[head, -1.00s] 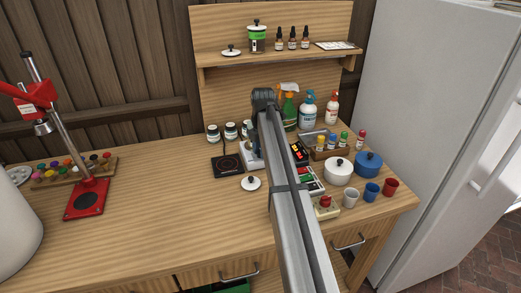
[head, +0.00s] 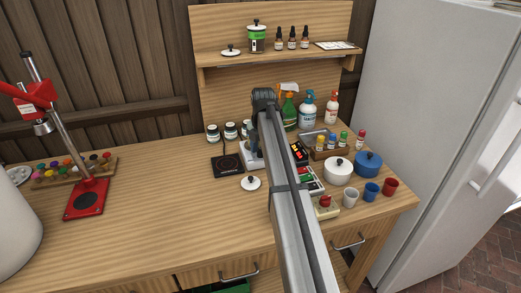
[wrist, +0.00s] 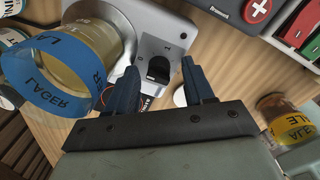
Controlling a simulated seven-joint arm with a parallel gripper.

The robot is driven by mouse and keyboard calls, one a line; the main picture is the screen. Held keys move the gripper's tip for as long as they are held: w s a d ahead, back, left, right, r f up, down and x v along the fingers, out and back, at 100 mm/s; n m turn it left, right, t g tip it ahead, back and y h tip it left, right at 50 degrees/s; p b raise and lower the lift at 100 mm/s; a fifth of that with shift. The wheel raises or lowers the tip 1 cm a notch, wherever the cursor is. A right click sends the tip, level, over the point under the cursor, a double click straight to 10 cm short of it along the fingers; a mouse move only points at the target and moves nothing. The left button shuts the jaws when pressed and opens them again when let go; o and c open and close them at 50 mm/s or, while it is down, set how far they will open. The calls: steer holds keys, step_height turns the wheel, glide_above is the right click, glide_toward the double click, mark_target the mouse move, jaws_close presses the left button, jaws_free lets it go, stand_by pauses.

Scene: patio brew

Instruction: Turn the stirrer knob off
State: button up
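The stirrer is a pale grey box with a black knob (wrist: 158,70), seen close in the wrist view. A small mark is printed on its face beside the knob. In the head view the stirrer (head: 249,158) is partly hidden behind my arm, and the knob cannot be made out. A glass vessel with a blue LAGER band (wrist: 68,70) stands on the stirrer's plate. My gripper (wrist: 160,67) is open, with one dark finger on each side of the knob in the picture. I cannot tell whether either finger touches it. The knob's exact setting is unclear.
A dark hot plate (head: 227,165) sits left of the stirrer, with a white lid (head: 251,183) in front. A jar with a yellow band (wrist: 292,125) is right of my gripper.

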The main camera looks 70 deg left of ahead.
step_height(320, 180, up, 14)
steer(key=shift+w+d, duration=0.2)
steer(key=shift+d, duration=0.1)
stand_by(0.5)
steer(key=shift+f, duration=0.1)
stand_by(0.3)
